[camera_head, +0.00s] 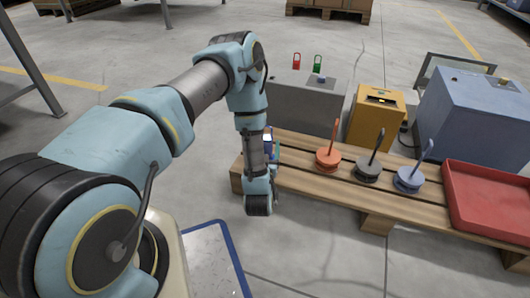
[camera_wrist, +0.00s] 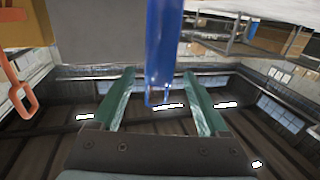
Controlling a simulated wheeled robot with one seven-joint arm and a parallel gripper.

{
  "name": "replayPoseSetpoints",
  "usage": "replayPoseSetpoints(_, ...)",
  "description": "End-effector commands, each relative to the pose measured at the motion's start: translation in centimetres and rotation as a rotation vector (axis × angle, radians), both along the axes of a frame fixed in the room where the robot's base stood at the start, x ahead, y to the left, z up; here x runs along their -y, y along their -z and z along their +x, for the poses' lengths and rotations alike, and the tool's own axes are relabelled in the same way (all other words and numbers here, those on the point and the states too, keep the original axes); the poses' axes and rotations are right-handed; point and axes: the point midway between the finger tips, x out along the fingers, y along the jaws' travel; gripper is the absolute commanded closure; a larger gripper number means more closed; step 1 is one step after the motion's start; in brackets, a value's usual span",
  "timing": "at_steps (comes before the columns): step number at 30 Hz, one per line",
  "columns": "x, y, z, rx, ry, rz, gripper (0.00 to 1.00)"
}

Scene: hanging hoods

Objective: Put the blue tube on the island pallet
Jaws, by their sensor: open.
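The blue tube (camera_wrist: 163,45) shows in the wrist view as a long, glossy shape coming down from the top edge. It lies in line with the gap between the two green fingers of my gripper (camera_wrist: 160,100). The fingers are apart, and I see no contact with the tube. In the head view my gripper (camera_head: 270,150) is at the left end of a wooden pallet (camera_head: 312,184), mostly hidden by my wrist. The tube cannot be clearly made out there. I cannot tell whether this pallet is the island pallet.
Orange (camera_head: 328,159), dark grey (camera_head: 367,169) and blue (camera_head: 409,179) handled discs and a red tray (camera_head: 490,200) are on the pallet. Grey (camera_head: 307,105), yellow (camera_head: 377,115) and blue-grey (camera_head: 475,115) boxes stand behind. A blue-edged panel (camera_head: 215,262) is in front.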

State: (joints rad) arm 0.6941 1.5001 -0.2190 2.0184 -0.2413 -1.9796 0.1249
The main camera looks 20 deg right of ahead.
Motion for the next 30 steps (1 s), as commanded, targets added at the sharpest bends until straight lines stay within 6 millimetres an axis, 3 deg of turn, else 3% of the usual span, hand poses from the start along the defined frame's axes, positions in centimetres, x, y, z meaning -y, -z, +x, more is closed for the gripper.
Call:
replayPoseSetpoints(3,-0.5,-0.4,-1.8,0.004,0.011,0.003,0.22)
replayPoseSetpoints(17,-2.5,-0.2,-5.2,0.003,0.006,0.001,0.22)
replayPoseSetpoints(30,-2.9,-0.1,-5.7,0.004,0.003,-0.002,0.22)
